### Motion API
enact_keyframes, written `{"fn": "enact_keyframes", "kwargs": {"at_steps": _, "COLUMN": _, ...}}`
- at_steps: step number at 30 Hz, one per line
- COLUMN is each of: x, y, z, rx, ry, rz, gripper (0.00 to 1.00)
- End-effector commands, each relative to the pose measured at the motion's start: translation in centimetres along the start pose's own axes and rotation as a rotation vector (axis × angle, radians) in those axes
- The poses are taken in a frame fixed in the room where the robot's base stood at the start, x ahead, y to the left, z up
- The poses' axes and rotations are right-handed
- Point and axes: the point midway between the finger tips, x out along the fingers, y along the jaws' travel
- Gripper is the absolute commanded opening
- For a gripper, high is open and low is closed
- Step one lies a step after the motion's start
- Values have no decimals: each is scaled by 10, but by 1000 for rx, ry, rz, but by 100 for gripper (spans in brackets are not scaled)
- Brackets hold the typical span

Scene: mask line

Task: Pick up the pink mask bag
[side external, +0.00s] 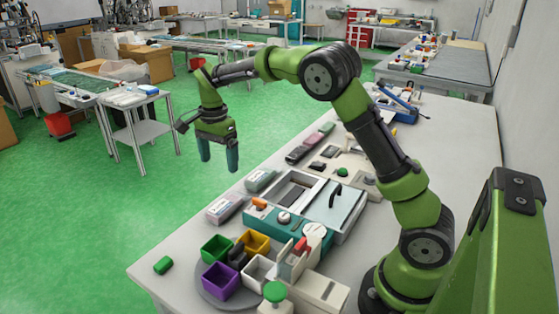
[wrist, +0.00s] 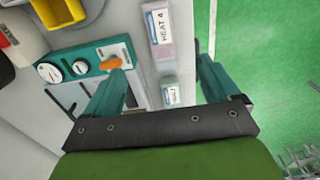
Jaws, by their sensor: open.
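A pinkish pack with a white label (side external: 225,208) lies on the table near its left edge, beside the teal machine. In the wrist view this pack (wrist: 161,48) lies past the gap between my fingers, its label partly readable. A second, greyer labelled pack (side external: 260,180) lies behind it; in the wrist view it (wrist: 171,92) shows between the fingers. I cannot tell for certain which is the pink mask bag, but the first looks pinker. My gripper (side external: 218,164) is open and empty, pointing down, well above the table and apart from both packs.
Several dark and pink items (side external: 300,154) lie farther back.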

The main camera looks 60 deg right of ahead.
Motion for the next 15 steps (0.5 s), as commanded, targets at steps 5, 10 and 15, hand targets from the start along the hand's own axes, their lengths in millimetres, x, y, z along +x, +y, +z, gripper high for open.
{"fn": "enact_keyframes", "kwargs": {"at_steps": 5, "x": 41, "y": 1, "z": 0, "rx": -1, "ry": 0, "rz": 5, "gripper": 89}}
{"fn": "enact_keyframes", "kwargs": {"at_steps": 10, "x": 76, "y": 1, "z": 0, "rx": -2, "ry": -1, "rz": 3, "gripper": 89}}
{"fn": "enact_keyframes", "kwargs": {"at_steps": 15, "x": 95, "y": 0, "z": -1, "rx": -3, "ry": -1, "rz": 0, "gripper": 89}}
